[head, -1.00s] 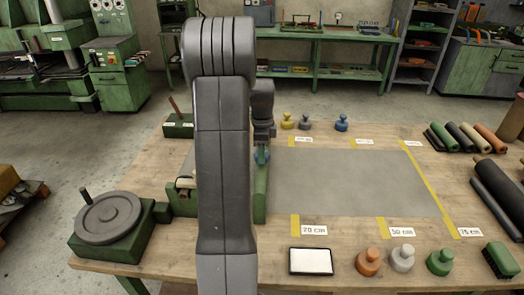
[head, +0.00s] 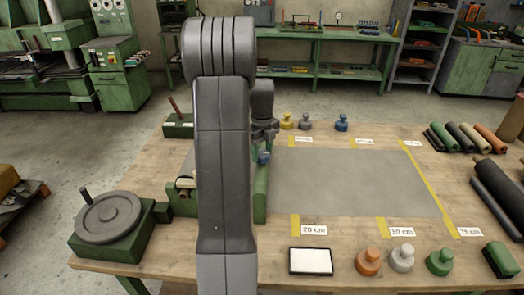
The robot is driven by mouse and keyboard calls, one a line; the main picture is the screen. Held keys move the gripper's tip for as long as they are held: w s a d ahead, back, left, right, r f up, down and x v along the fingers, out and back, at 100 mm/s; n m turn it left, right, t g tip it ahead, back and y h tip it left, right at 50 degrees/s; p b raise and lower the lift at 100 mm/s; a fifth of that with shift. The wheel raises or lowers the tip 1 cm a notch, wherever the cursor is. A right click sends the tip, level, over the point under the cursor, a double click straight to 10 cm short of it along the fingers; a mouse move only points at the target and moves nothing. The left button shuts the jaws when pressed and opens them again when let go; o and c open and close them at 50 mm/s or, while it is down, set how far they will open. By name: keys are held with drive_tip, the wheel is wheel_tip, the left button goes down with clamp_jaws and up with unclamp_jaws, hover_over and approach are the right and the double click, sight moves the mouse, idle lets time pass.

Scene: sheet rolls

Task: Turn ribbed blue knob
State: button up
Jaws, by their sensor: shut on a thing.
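The blue knob (head: 263,158) sits on the green roller frame (head: 261,190) at the left end of the grey sheet. It is small here and partly covered, so its ribs cannot be made out. My gripper (head: 264,148) points down from above and is shut on the knob. My own arm link covers much of the roller frame and part of the space left of the knob.
A grey sheet (head: 350,182) lies right of the frame, with yellow marks and distance labels. A handwheel (head: 107,219) stands at left. Yellow (head: 287,121), grey (head: 305,123) and blue (head: 341,123) knobbed weights stand behind. Rolls (head: 500,192) lie at right.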

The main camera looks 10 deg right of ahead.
sight(262, 153)
drive_tip(key=shift+o, duration=0.2)
drive_tip(key=shift+r+m, duration=0.1)
drive_tip(key=shift+m, duration=0.2)
drive_tip(key=shift+c, duration=0.2)
drive_tip(key=o, duration=1)
wheel_tip(262, 153, up, 14)
drive_tip(key=b, duration=0.1)
wheel_tip(262, 153, down, 14)
drive_tip(key=shift+f+p, duration=0.1)
drive_tip(key=shift+p, duration=0.4)
